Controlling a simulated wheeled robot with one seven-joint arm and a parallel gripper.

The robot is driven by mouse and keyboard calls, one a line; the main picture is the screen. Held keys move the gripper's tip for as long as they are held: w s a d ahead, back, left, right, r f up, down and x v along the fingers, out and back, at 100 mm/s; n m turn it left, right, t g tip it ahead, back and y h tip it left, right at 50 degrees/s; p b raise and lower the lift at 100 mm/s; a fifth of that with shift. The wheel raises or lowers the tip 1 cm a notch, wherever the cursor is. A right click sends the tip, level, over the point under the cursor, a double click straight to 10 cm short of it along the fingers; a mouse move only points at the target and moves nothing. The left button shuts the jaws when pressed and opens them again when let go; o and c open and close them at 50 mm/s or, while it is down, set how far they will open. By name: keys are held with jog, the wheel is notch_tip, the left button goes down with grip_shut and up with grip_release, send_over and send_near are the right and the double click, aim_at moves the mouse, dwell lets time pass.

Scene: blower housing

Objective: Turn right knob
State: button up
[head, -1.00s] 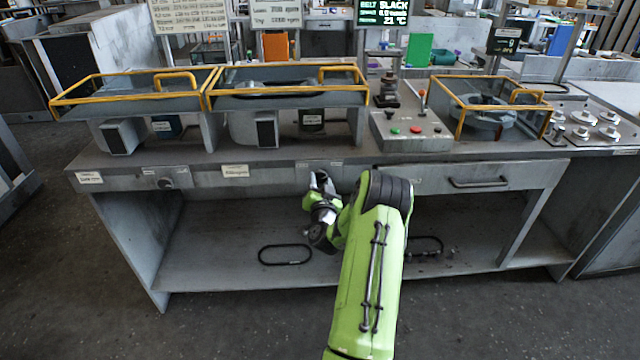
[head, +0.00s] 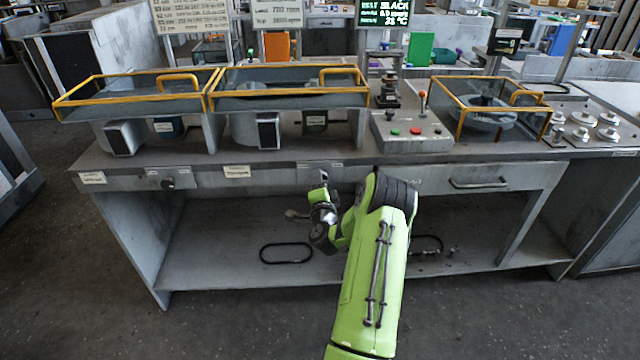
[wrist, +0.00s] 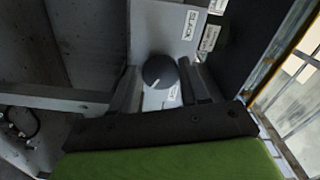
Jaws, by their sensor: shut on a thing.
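The right knob (wrist: 159,70) is dark and round with a pale pointer line. In the wrist view it sits between my gripper's (wrist: 161,80) two dark fingers on the grey bench-front panel. The fingers are closed in on its left and right sides. A label reading "SLACK" (wrist: 191,24) is above it. Another dark knob (head: 169,184) is on the same panel far to the left.
Yellow-framed guards (head: 288,98) and a button box (head: 411,131) with a lever stand on the bench. A drawer handle (head: 479,183) is right of my arm. The lower shelf (head: 215,268) holds a black belt loop (head: 286,253). A screen (head: 383,12) also reads "SLACK".

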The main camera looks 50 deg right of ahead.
jog(key=shift+m, duration=0.3)
jog(key=shift+s, duration=0.1)
jog(key=o, duration=1.1)
jog(key=shift+c, duration=0.2)
jog(key=shift+f, duration=0.1)
